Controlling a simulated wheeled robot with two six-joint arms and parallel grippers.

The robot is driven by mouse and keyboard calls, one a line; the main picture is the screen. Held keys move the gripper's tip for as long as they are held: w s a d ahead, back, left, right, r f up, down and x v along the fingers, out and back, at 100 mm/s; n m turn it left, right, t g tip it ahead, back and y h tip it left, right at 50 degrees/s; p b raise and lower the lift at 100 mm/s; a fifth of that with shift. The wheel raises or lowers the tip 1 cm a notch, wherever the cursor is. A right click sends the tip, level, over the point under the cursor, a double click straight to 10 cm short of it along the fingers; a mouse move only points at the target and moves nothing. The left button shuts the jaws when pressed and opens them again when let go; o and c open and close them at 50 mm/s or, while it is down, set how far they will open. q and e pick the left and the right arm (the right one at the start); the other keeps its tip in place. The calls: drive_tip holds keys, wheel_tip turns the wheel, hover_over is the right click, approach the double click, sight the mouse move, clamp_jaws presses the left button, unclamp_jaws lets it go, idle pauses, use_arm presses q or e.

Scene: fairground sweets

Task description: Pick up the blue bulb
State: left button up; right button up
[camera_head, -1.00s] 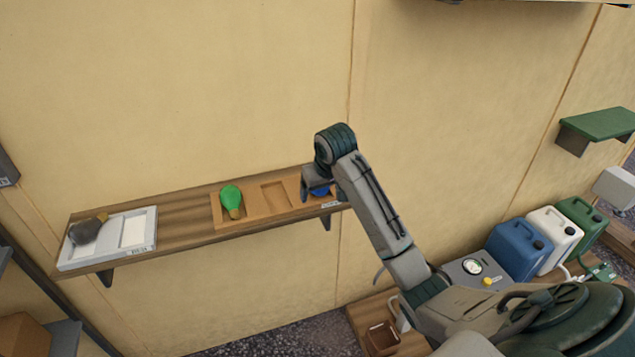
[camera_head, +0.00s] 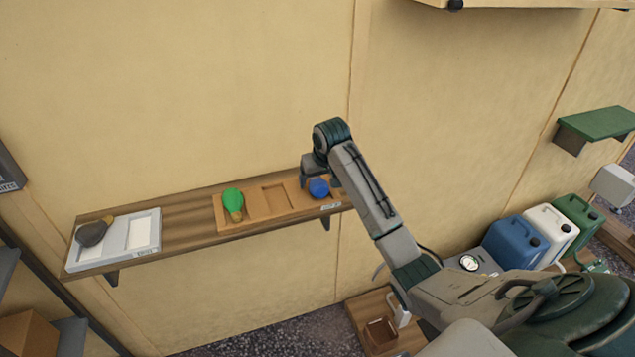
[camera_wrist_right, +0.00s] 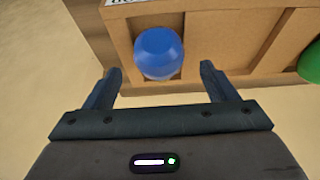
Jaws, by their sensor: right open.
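The blue bulb (camera_head: 319,188) sits in the right compartment of a wooden tray (camera_head: 252,218) on the wall shelf. In the right wrist view the blue bulb (camera_wrist_right: 159,53) lies just beyond and between the fingertips, apart from them. My right gripper (camera_wrist_right: 158,72) is open and empty. In the head view my right gripper (camera_head: 318,176) is at the bulb, partly in front of the tray's right end. My left gripper is not in view.
A green bulb (camera_head: 233,199) lies in the tray's left compartment; the middle one is empty. A white tray (camera_head: 112,255) with a dark grey bulb (camera_head: 92,234) stands at the shelf's left end. The wall rises close behind the shelf (camera_head: 183,210).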

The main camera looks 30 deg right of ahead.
sight(319, 180)
drive_tip(key=shift+p+x, duration=0.45)
drive_tip(key=shift+x, duration=1.05)
drive_tip(key=shift+r, duration=0.1)
drive_tip(key=c, duration=0.8)
drive_tip(key=shift+w+r, duration=0.1)
drive_tip(key=shift+c, duration=0.2)
